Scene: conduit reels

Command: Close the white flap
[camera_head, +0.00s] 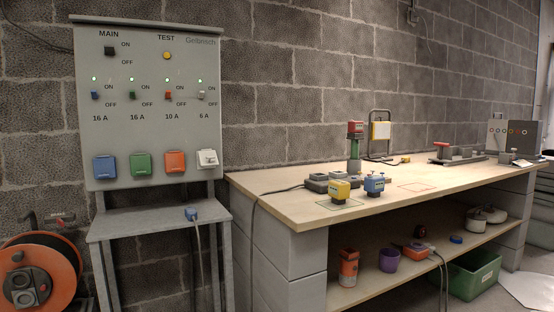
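The white flap (208,154) is on the white socket (207,161) at the right end of the bottom row on the grey panel (146,107). It looks raised and tilted out from the socket, unlike the flat covers beside it. The orange flap (175,162), green flap (141,165) and blue flap (105,168) look shut. Neither of my grippers is in view.
A grey shelf (150,221) stands below the panel, with a blue plug (192,214) and its cable on it. An orange cable reel (42,275) is at lower left. A wooden workbench (290,200) with several devices is at right. The space before the flaps looks clear.

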